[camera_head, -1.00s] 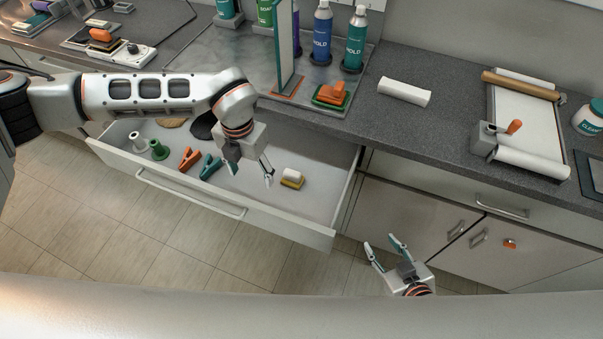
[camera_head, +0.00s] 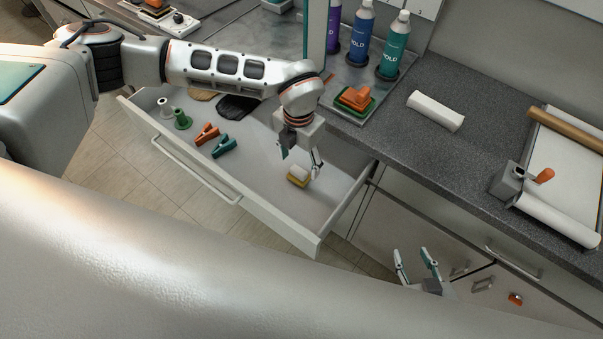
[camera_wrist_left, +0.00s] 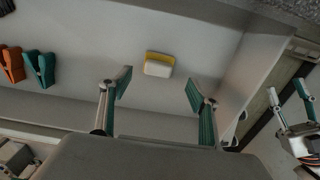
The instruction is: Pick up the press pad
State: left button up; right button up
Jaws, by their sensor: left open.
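A small pad (camera_head: 298,176), white on top with a yellow base, lies on the drawer floor near the drawer's right end. I take it to be the press pad. It also shows in the left wrist view (camera_wrist_left: 158,64), ahead of the fingertips and between their lines. My left gripper (camera_head: 300,164) is open and empty, reaching down into the drawer close to the pad. In the left wrist view a gap shows between the fingertips (camera_wrist_left: 158,88) and the pad. My right gripper (camera_head: 414,261) is open and empty, outside the drawer in front of the cabinets.
The open drawer (camera_head: 240,200) also holds orange (camera_head: 206,133) and teal (camera_head: 223,146) clamps, spools (camera_head: 182,120) and a dark flat piece (camera_head: 237,106). Its right wall is near the pad.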

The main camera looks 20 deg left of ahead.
aim_at(299, 170)
pick_arm(q)
notch_tip(299, 170, down, 6)
jog(key=shift+w+a+r, duration=0.15)
jog(key=c, duration=1.1)
